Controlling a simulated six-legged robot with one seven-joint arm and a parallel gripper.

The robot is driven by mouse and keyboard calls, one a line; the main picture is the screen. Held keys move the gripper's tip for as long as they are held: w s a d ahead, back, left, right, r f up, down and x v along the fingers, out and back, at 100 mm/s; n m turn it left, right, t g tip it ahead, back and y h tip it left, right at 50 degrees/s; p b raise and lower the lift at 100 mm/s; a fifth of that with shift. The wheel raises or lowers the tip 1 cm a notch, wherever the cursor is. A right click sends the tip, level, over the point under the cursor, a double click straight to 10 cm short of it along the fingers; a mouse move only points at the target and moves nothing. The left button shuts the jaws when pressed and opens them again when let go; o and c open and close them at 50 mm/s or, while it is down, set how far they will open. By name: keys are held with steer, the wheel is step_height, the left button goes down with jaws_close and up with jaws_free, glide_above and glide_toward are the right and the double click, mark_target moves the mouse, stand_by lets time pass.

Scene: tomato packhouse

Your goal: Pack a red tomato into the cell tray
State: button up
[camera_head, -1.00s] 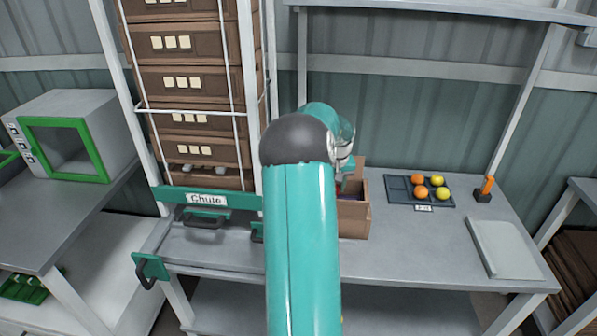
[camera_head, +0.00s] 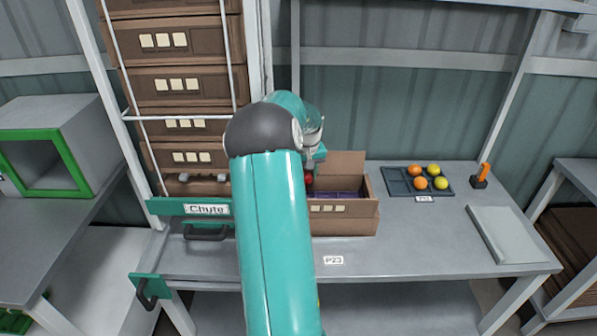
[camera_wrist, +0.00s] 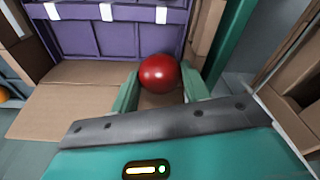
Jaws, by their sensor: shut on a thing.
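A red tomato (camera_wrist: 160,73) sits between the two teal fingers of my gripper (camera_wrist: 160,82) in the wrist view, and the gripper is shut on it. In the head view the red tomato (camera_head: 309,181) shows as a small patch beside my arm, at the left part of the open cardboard box (camera_head: 345,222). My arm hides most of the gripper there. The dark cell tray (camera_head: 398,188) lies on the bench right of the box. It holds two orange and two yellow tomatoes in its right part; its left cells look empty.
An orange-handled tool (camera_head: 483,175) and a flat grey panel (camera_head: 503,236) lie right of the tray. A shelf rack with brown boxes and the chute (camera_head: 207,209) stand left. Bench between box and tray is clear.

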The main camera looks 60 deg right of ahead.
steer(key=shift+w+f, duration=0.15)
steer(key=shift+w, duration=0.1)
steer(key=shift+s+f, duration=0.35)
steer(key=shift+f, duration=0.05)
steer(key=shift+w+f, duration=0.2)
steer(key=shift+f, duration=0.6)
steer(key=shift+s+f, duration=0.2)
steer(key=shift+f, duration=0.55)
steer(key=shift+w+f, duration=0.1)
steer(key=shift+f, duration=1.35)
steer(key=o, duration=0.8)
